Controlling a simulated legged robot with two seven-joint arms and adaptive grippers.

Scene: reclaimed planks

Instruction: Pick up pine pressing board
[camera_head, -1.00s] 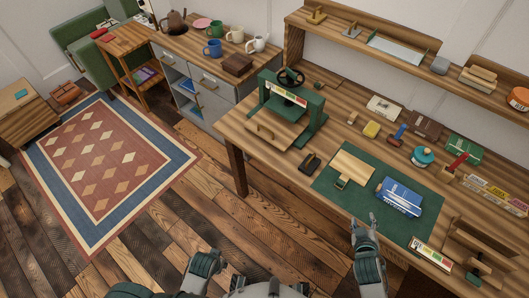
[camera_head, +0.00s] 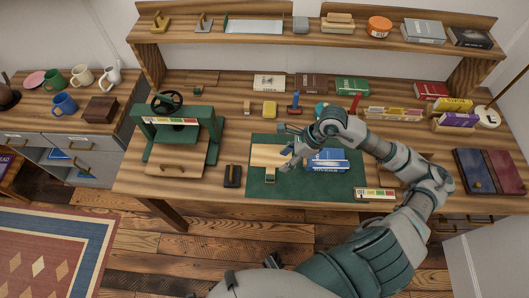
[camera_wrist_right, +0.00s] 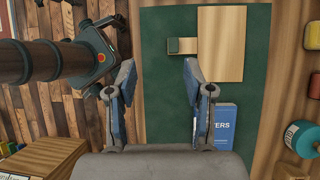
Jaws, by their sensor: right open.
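The pine pressing board (camera_head: 264,153), a pale flat wooden board with a small tab, lies on the green mat (camera_head: 300,190). It also shows near the top of the right wrist view (camera_wrist_right: 221,45), its tab on the left side. My right gripper (camera_head: 288,147) is over the mat at the board's right edge, overlapping it in the head view. In the right wrist view my right gripper (camera_wrist_right: 159,72) is open with nothing between its fingers; the board is ahead and to the right of them.
A blue book (camera_head: 327,163) lies on the mat beside the board, partly under my right arm. A green press (camera_head: 180,130) stands left, with a dark handled block (camera_head: 232,176) between. A labelled strip (camera_head: 375,194) lies at the front edge. Small tools and books line the back.

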